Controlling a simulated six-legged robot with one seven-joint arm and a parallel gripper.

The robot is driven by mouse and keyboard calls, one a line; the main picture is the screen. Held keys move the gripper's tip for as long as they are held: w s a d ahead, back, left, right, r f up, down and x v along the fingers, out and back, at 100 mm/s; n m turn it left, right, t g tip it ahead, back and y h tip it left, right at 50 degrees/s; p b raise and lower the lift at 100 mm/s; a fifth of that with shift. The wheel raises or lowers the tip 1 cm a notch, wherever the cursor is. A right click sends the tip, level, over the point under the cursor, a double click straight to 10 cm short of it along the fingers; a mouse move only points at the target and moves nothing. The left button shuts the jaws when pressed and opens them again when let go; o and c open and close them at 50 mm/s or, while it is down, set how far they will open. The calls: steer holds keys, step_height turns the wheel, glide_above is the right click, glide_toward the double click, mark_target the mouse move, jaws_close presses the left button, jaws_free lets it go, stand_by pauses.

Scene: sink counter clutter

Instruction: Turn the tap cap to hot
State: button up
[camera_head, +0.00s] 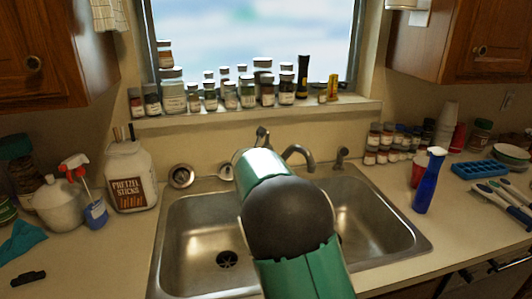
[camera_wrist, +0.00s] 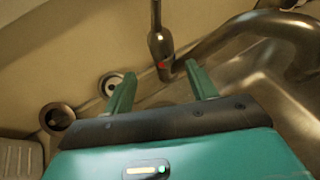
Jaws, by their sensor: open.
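The tap cap (camera_wrist: 160,44) is a metal piece with an upright lever and a small red mark, in the upper middle of the wrist view. The curved metal spout (camera_wrist: 245,30) runs to the right of it. In the head view the lever (camera_head: 262,134) shows just above my arm, with the spout (camera_head: 299,151) to its right; my arm hides the tap's base. My gripper (camera_wrist: 160,70) is open and empty. Its two green fingers point toward the tap cap, one on each side of its lower end in the picture. I cannot tell whether they touch it.
The double sink (camera_head: 200,230) lies under my arm. Several spice jars (camera_head: 230,95) line the windowsill. Round metal fittings (camera_wrist: 57,118) sit left of the tap.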

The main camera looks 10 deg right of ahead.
steer(key=x, duration=1.3)
steer(key=shift+w+d, duration=0.15)
steer(key=c, duration=0.7)
